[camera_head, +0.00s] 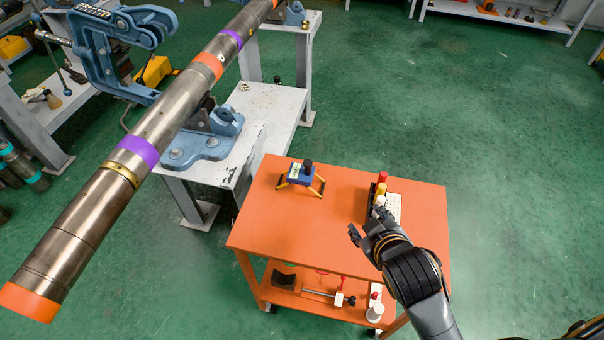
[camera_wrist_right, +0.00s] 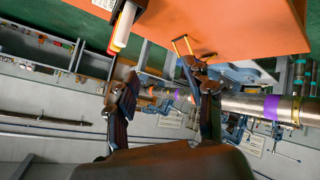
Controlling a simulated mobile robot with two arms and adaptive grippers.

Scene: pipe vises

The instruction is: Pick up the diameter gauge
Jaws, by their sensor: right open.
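The diameter gauge (camera_head: 301,177), a blue body with yellow legs and a black knob, stands on the left part of the orange cart top (camera_head: 270,215). My right gripper (camera_head: 365,222) is open and empty over the right part of the cart, to the right of the gauge and apart from it. In the right wrist view my gripper's fingers (camera_wrist_right: 160,82) are spread. Yellow legs, likely the gauge's (camera_wrist_right: 181,46), show there beside the right finger; its body is mostly hidden. My left gripper is not in view.
A dark holder with red, yellow and white bottles (camera_head: 381,190) stands close to my right gripper. A long steel pipe (camera_head: 165,120) with colored bands rests in blue vises (camera_head: 205,145) at left. Tools lie on the cart's lower shelf (camera_head: 345,310). The middle cart top is clear.

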